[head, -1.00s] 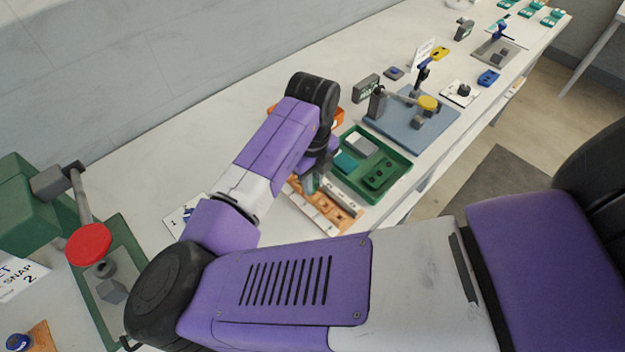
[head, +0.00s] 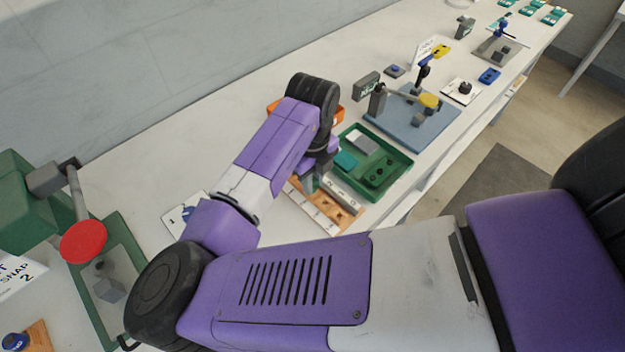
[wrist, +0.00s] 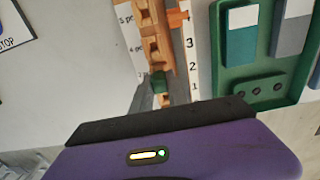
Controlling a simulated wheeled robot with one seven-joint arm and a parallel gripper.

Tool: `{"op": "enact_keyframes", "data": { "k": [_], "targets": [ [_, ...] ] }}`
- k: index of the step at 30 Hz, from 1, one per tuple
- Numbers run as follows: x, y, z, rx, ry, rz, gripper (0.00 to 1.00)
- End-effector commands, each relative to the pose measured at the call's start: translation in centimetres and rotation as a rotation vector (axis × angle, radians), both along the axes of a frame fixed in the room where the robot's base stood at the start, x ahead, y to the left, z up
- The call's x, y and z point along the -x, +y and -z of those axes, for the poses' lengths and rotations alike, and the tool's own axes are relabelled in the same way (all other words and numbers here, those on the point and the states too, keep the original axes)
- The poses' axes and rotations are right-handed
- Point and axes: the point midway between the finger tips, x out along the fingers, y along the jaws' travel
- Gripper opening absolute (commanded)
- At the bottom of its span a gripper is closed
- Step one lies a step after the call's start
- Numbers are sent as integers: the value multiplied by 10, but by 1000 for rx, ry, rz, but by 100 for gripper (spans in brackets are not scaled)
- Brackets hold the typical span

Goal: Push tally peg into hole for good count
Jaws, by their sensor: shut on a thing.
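The tally board is a wooden strip with a row of square holes (wrist: 153,48), with white numbered scales along both sides. In the head view the tally board (head: 342,218) lies beside the green tray. My gripper (wrist: 160,92) is shut on a small green piece, likely the tally peg (wrist: 158,80), low over the near end of the board. The peg's lower end is hidden, so I cannot tell whether it is in a hole. An orange piece (wrist: 178,18) stands at the board's right edge near the 4. In the head view my gripper (head: 308,184) is partly hidden by my wrist.
A green tray (head: 402,166) with white, teal and dark green parts stands right of the board. An orange bin (head: 272,107) is partly behind my wrist.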

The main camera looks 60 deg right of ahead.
Motion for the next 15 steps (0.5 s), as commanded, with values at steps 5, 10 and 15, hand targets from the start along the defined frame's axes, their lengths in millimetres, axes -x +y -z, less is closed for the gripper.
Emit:
{"op": "enact_keyframes", "data": {
  "k": [5, 10, 15],
  "targets": [
    [0, 0, 4, 0, 0, 0, 0],
    [0, 0, 7, 0, 0, 0, 0],
    [0, 0, 6, 0, 0, 0, 21]
  ]
}}
